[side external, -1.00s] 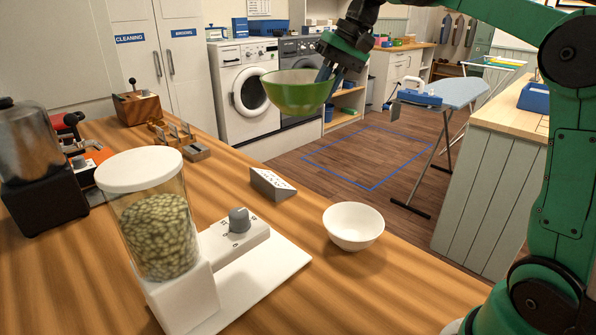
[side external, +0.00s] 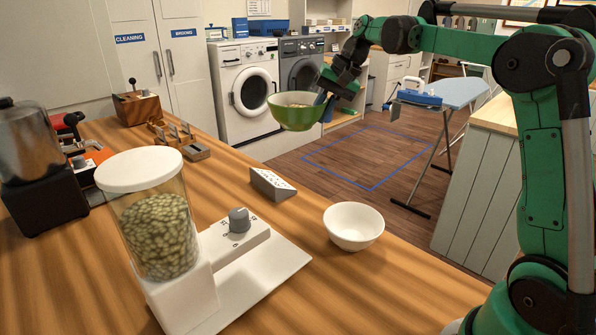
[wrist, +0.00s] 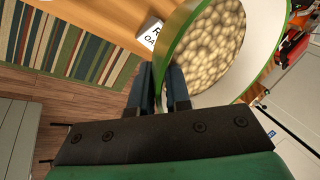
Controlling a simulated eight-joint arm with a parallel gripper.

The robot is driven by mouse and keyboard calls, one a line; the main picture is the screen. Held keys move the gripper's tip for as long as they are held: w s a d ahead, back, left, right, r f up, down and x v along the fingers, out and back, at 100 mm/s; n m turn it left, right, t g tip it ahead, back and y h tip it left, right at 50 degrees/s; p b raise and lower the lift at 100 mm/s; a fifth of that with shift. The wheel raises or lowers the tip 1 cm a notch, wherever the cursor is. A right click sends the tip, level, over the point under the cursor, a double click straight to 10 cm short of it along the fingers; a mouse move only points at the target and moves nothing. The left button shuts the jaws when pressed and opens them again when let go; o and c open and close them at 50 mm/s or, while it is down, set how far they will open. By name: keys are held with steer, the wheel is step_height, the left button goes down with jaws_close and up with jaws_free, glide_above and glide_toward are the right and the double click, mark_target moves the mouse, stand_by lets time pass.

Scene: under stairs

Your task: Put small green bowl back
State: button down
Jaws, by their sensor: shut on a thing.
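The green bowl (side external: 292,113) is held in the air by its right side, beyond the far edge of the wooden counter in the side view. My gripper (side external: 326,96) is shut on its rim. The wrist view shows my gripper's dark fingers (wrist: 172,92) at the rim of the green bowl (wrist: 180,42), with many round beige beans (wrist: 212,48) inside it. The bowl looks roughly level.
The wooden counter (side external: 330,300) carries a bean dispenser (side external: 155,225) on a white base, a white bowl (side external: 353,226) and a small grey wedge sign (side external: 272,185). A dark grinder-like machine (side external: 40,165) stands at left. Bare counter lies around the white bowl.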

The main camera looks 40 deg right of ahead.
mark_target(310, 207)
step_height(310, 207, down, 20)
steer(key=shift+f, duration=0.2)
steer(key=shift+f, duration=0.15)
stand_by(0.4)
steer(key=c, duration=1.1)
jaws_free()
steer(key=v, duration=1.2)
steer(key=s+a+n+t+h, duration=0.1)
steer(key=s+a+n, duration=0.1)
steer(key=a, duration=0.3)
steer(key=s+a+r+n+h, duration=0.1)
steer(key=s+a+n, duration=0.2)
steer(key=s+a, duration=0.2)
steer(key=s+a+r+n+t, duration=0.1)
steer(key=s+a+n, duration=0.2)
steer(key=a, duration=0.3)
steer(key=shift+s+r+t+h, duration=0.3)
steer(key=shift+s+h, duration=0.1)
steer(key=shift+s, duration=0.15)
